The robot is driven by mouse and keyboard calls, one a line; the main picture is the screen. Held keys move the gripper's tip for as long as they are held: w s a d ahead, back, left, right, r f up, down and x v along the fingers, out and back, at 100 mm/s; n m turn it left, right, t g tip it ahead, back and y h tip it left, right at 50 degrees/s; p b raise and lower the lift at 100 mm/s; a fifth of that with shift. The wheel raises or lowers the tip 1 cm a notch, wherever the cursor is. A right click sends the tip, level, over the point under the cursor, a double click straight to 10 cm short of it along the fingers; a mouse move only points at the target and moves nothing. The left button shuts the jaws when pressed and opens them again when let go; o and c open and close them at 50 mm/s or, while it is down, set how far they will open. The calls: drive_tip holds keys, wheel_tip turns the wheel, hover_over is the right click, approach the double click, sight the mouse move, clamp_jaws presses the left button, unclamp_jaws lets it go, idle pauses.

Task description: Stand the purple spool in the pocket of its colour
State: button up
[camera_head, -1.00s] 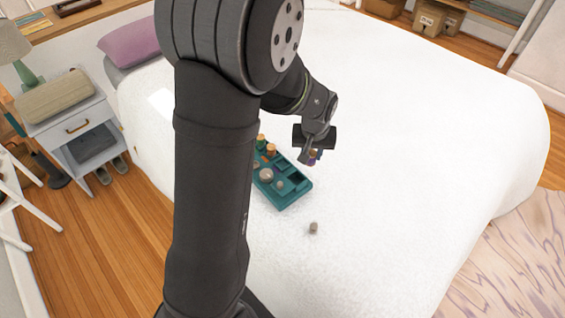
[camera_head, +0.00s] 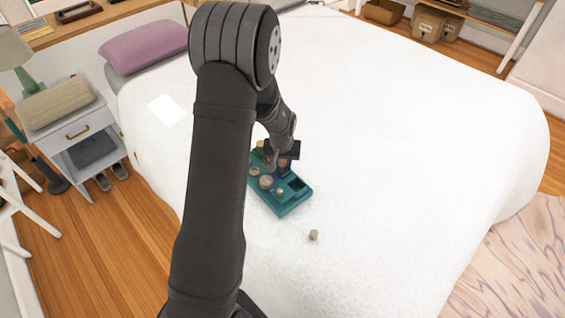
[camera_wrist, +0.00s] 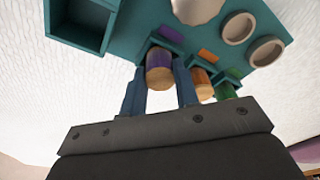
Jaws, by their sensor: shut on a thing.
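The purple spool (camera_wrist: 159,58), with a pale wooden end, is between the two fingers of my gripper (camera_wrist: 160,88) in the wrist view. My gripper is shut on it. The spool is upright at a square pocket beside the purple patch (camera_wrist: 172,33) of the teal tray (camera_wrist: 125,48). I cannot tell how deep it sits, as its lower end is hidden. In the head view my gripper (camera_head: 276,165) is over the tray (camera_head: 290,208), which lies on the bed, and mostly hides the spool.
An orange spool (camera_wrist: 203,84) and a green spool (camera_wrist: 223,88) stand beside the purple one, close to a finger. The tray also has an empty square compartment (camera_wrist: 82,22) and round pale pieces (camera_wrist: 238,28). A small beige piece (camera_head: 313,235) lies on the white bed (camera_head: 400,150).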

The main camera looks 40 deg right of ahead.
drive_tip(key=shift+f, duration=0.2)
drive_tip(key=o, duration=1)
drive_tip(key=shift+c, duration=0.2)
drive_tip(key=shift+r, duration=0.1)
wheel_tip(320, 180, up, 12)
drive_tip(key=s+a, duration=0.1)
drive_tip(key=shift+a, duration=0.2)
drive_tip(key=shift+s, duration=0.1)
drive_tip(key=f, duration=0.4)
drive_tip(key=d+f, duration=0.1)
drive_tip(key=f, duration=0.3)
drive_tip(key=w+f, duration=0.1)
drive_tip(key=f, duration=0.3)
drive_tip(key=shift+w+d+f, duration=0.1)
drive_tip(key=shift+d, duration=0.1)
drive_tip(key=shift+r, duration=1.65)
